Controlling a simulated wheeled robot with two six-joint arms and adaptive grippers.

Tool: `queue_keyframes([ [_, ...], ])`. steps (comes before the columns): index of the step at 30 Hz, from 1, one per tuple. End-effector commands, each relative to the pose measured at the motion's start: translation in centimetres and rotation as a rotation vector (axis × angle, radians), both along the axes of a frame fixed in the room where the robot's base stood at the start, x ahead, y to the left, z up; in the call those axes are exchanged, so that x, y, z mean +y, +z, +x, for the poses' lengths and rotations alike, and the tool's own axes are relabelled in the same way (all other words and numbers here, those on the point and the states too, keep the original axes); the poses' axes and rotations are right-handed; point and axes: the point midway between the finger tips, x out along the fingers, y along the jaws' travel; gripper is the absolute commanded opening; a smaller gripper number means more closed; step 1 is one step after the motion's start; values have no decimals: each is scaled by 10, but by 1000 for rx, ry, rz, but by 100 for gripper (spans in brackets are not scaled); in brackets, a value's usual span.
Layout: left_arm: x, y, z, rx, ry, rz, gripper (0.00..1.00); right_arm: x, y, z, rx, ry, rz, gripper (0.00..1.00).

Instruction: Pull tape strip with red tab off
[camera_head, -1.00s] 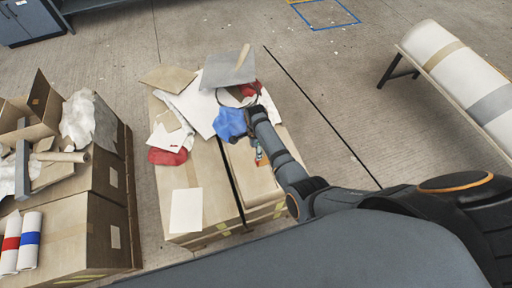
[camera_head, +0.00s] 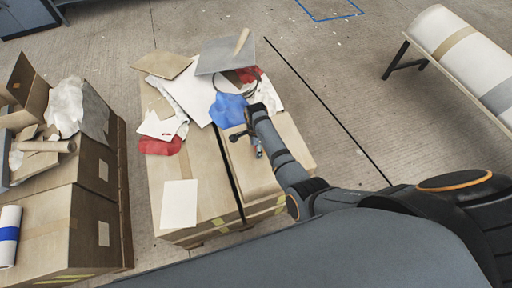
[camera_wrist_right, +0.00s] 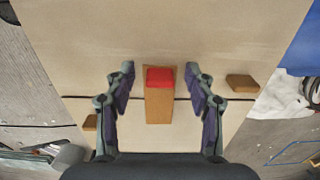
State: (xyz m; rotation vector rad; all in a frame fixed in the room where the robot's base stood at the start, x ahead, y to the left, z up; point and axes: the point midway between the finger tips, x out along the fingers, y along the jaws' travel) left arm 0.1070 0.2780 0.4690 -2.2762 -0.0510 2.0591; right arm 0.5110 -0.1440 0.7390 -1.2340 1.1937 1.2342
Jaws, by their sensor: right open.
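The brown tape strip (camera_wrist_right: 158,107) with the red tab (camera_wrist_right: 159,77) lies across the dark seam of a cardboard box in the right wrist view. The tab is at the strip's far end. My right gripper (camera_wrist_right: 159,80) is open, with one finger on each side of the strip and clear gaps to both. How high the fingers are above the box cannot be told. In the head view my right gripper (camera_head: 246,141) is over the right part of the box (camera_head: 200,165), and the strip is hidden there. My left gripper is not in view.
Two other brown tape pieces, at right (camera_wrist_right: 242,83) and left (camera_wrist_right: 90,122), lie on the seam. A blue cloth (camera_head: 228,110), red cloth (camera_head: 160,146) and a grey board (camera_head: 225,55) lie on the box. A white sheet (camera_head: 179,205) lies near its front.

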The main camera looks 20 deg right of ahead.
Motion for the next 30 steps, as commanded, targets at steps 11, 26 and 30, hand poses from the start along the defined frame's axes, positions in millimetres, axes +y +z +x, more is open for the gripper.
queue_keyframes([
  [11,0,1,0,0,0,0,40,0,1,0,0,0,0,19],
  [26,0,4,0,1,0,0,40,0,4,0,0,0,0,0],
  [30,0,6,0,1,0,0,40,0,5,0,0,0,0,0],
])
